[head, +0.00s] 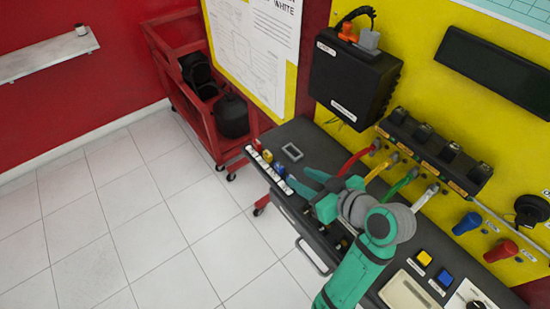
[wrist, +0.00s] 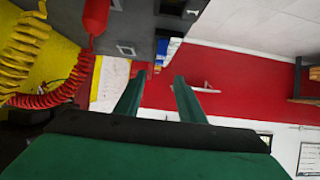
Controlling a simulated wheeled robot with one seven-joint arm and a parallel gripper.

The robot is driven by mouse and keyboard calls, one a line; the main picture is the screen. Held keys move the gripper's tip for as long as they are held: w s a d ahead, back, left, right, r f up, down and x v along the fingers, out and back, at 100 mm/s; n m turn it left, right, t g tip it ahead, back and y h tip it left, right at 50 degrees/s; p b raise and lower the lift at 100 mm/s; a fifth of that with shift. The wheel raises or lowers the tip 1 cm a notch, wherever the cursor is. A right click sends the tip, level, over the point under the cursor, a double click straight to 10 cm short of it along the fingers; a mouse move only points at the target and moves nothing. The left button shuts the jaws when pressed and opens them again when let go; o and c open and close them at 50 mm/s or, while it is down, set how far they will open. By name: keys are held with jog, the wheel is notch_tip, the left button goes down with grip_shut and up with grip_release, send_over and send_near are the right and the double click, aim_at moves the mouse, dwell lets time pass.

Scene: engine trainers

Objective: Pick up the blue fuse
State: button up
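The blue fuse (head: 279,169) is a small blue block at the near end of a short row on the dark bench's left edge, in the head view. A blue patch (wrist: 173,47) beyond the fingers in the wrist view may be this fuse, but it is too small to be sure. My gripper (head: 297,177) has teal fingers spread apart, just right of the blue fuse and pointing left toward it. In the wrist view the gripper (wrist: 159,77) shows an empty gap between its fingers. Contact with the fuse cannot be told.
A red fuse (head: 267,157) and a yellow fuse (head: 256,145) sit beside the blue one, above white labels. A grey rectangular frame (head: 292,152) lies on the bench. Coloured coiled cables (head: 356,160) hang behind my gripper. A red cart (head: 205,122) stands at the back left.

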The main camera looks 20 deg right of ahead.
aim_at(281, 168)
jog(key=x, duration=1)
jog(key=shift+w+f, duration=0.2)
jog(key=shift+w, duration=0.05)
grip_shut()
